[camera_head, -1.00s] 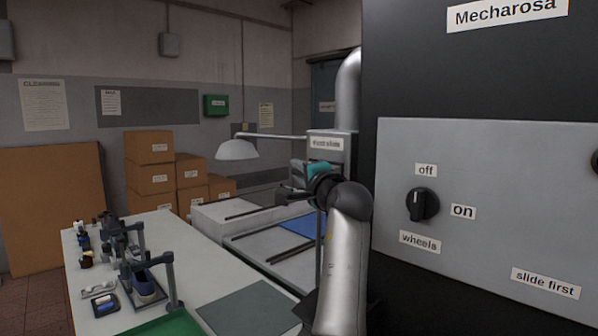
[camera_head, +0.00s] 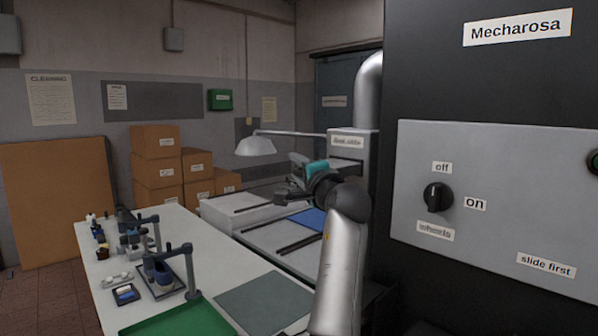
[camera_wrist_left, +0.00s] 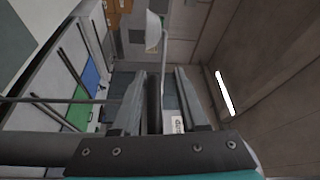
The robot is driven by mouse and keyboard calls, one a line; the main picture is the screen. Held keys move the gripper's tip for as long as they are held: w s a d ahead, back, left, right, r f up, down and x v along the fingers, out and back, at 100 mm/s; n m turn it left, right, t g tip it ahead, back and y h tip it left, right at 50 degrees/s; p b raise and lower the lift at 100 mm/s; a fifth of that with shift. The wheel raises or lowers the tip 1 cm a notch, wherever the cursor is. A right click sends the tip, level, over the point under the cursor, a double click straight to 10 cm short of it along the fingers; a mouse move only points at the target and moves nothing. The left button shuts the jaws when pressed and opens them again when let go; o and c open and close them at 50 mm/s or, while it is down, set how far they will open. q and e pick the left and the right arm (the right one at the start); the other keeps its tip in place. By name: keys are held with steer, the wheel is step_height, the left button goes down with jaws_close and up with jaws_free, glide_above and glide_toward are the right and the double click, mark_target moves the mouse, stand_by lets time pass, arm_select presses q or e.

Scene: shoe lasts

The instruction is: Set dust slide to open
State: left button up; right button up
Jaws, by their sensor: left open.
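The dust slide is a grey housing (camera_head: 352,170) on the silver duct, with a label (camera_head: 347,141) at its top and a dark slot below it. Its position is too small to read. In the left wrist view the open jaws (camera_wrist_left: 158,102) show no object held, and a white label (camera_wrist_left: 177,126) shows by one finger. My right gripper is not in view.
A black cabinet with a grey panel (camera_head: 500,220) and a black knob (camera_head: 438,197) stands at the right. A white lamp (camera_head: 255,146) hangs behind my gripper. A long workbench (camera_head: 200,250) carries several tools, a green tray (camera_head: 185,318) and a mat.

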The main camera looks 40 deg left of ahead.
arm_select(q)
steer(key=shift+f, duration=0.15)
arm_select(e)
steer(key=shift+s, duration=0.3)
arm_select(q)
steer(key=shift+s+d+f, duration=0.1)
steer(key=shift+s+d, duration=0.05)
steer(key=shift+d, duration=0.35)
steer(key=r+b+v, duration=0.1)
steer(key=b+v, duration=0.2)
steer(key=v, duration=1.1)
steer(key=shift+s+f+b, duration=0.15)
steer(key=shift+f+b, duration=0.1)
steer(key=shift+b, duration=0.05)
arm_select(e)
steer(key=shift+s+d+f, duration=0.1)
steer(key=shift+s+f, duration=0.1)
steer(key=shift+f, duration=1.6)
arm_select(q)
steer(key=shift+d, duration=0.1)
steer(key=shift+f, duration=0.1)
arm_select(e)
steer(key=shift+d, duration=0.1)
